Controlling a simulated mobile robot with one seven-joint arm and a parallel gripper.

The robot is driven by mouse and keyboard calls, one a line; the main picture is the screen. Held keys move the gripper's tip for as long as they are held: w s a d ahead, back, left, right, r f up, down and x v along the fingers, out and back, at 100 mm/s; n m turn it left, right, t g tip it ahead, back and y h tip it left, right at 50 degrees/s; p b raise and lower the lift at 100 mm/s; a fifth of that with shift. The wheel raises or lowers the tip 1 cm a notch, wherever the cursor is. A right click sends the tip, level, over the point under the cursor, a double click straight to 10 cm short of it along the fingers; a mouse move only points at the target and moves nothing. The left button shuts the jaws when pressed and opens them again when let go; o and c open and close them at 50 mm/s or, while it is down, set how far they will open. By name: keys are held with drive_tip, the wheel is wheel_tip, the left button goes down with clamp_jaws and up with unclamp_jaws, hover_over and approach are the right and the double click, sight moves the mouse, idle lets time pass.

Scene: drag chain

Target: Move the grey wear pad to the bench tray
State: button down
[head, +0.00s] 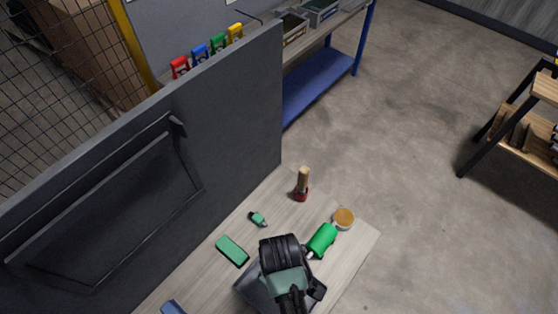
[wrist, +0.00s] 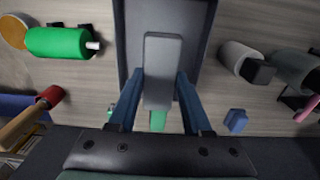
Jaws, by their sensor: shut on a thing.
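The grey wear pad (wrist: 163,72) is a long, flat, light grey piece in the wrist view. My gripper (wrist: 160,78) has its two blue fingers on either side of it and is shut on it. The pad lies over the dark grey bench tray (wrist: 203,30), with its lower end towards my palm. I cannot tell whether the pad touches the tray floor. In the head view, the tray (head: 248,290) shows at the bench's front, partly covered by my arm. The pad and my fingertips are hidden there.
A green block (head: 232,250), a small green piece (head: 258,219), a green cylinder (head: 322,240), a tan disc (head: 344,218) and a wooden-handled red tool (head: 302,184) lie around the tray. A dark panel (head: 150,190) rises along the bench's left side.

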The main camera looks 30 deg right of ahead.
drive_tip(key=f, duration=0.4)
drive_tip(key=shift+s+f, duration=0.2)
drive_tip(key=shift+w+f, duration=0.15)
drive_tip(key=shift+f, duration=2.25)
drive_tip(key=shift+f, duration=0.1)
drive_tip(key=shift+c, duration=1.7)
unclamp_jaws()
wheel_tip(320, 180, up, 12)
drive_tip(key=shift+r, duration=0.15)
